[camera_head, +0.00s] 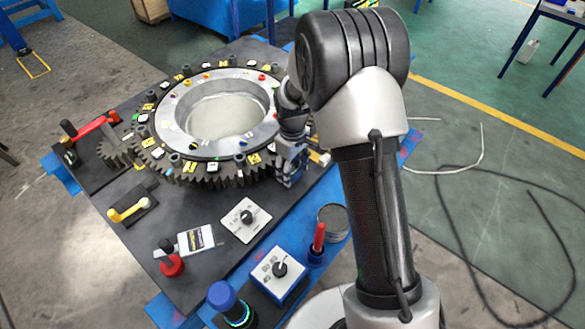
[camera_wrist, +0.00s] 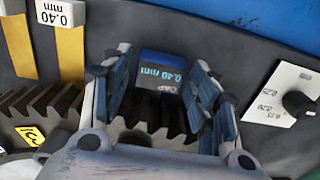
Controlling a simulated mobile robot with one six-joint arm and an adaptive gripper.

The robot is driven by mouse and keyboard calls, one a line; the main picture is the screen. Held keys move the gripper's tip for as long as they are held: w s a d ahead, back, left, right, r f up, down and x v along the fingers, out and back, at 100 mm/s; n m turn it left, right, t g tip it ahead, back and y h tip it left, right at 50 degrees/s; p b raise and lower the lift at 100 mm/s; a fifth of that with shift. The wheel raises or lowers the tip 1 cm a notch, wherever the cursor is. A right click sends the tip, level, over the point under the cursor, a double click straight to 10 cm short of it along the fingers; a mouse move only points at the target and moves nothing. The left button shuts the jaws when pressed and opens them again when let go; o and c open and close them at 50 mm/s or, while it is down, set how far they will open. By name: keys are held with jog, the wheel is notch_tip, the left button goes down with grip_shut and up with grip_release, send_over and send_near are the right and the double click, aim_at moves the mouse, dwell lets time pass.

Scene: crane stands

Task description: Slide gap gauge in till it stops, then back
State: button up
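A blue block marked "GAP 0.40 mm" (camera_wrist: 160,72), which looks like the gap gauge, stands between the fingers of my gripper (camera_wrist: 158,62) in the wrist view. The fingers are spread on either side of it; I cannot tell whether both touch it. Dark gear teeth (camera_wrist: 150,112) show just below the block. The gauge cannot be made out there.
A white dial plate (camera_wrist: 283,95) with a black knob lies right of the gripper in the wrist view. Yellow strips (camera_wrist: 70,52) stand at left. In the head view, a blue-sided knob box (camera_head: 277,273), a red-handled tool (camera_head: 318,238) and a red lever (camera_head: 90,128) stand around the ring.

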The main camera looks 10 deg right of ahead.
jog(key=c, duration=1.2)
jog(key=shift+s+d, duration=0.6)
jog(key=shift+s, duration=0.2)
jog(key=shift+s+d, duration=0.55)
jog(key=shift+s, duration=0.25)
grip_shut()
jog(key=o, duration=1.5)
grip_release()
notch_tip(320, 180, up, 12)
